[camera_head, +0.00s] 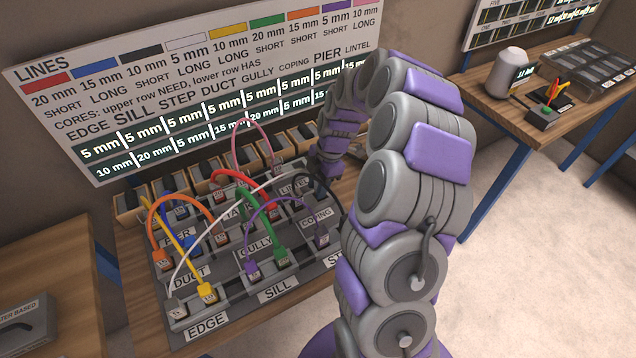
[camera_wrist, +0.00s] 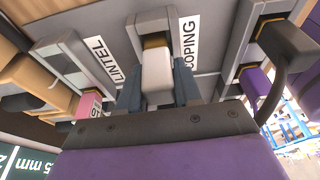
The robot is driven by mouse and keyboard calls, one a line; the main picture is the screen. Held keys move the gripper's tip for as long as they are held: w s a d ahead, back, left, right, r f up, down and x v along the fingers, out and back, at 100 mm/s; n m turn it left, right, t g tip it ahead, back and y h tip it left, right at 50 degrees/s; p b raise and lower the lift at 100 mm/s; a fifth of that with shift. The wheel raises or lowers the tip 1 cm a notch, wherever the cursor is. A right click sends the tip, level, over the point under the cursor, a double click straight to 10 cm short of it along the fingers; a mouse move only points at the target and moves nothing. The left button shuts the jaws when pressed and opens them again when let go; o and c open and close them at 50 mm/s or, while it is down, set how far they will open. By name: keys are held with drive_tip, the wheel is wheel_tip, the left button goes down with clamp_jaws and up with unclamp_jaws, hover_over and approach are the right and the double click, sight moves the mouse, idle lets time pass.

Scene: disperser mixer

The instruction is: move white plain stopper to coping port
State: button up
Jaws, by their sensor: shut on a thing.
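In the wrist view a white plain stopper (camera_wrist: 157,75) with a yellow band at its far end sits between the two grey-blue fingers of my gripper (camera_wrist: 158,92), which is shut on it. The stopper's far end points at a dark slot in the grey panel, between the LINTEL label and the COPING label (camera_wrist: 188,42). I cannot tell how deep it sits in the slot. In the head view the COPING label (camera_head: 316,217) lies at the panel's right; my gripper (camera_head: 322,178) is near it, largely hidden, and the stopper is not clearly visible.
A purple plug (camera_wrist: 250,85) and a dark cable (camera_wrist: 290,60) are close on the right of my gripper; a pink plug (camera_wrist: 90,104) is on the left. Several coloured cables arch over the panel (camera_head: 232,318). Small bins (camera_head: 130,205) line its back below the board (camera_head: 200,85).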

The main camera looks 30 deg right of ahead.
drive_tip(key=shift+f, duration=0.65)
drive_tip(key=o, duration=1.1)
drive_tip(key=shift+o, duration=0.2)
drive_tip(key=shift+r, duration=0.1)
drive_tip(key=p+v, duration=0.3)
drive_tip(key=v, duration=1.4)
drive_tip(key=shift+d+p, duration=0.15)
drive_tip(key=shift+p, duration=0.2)
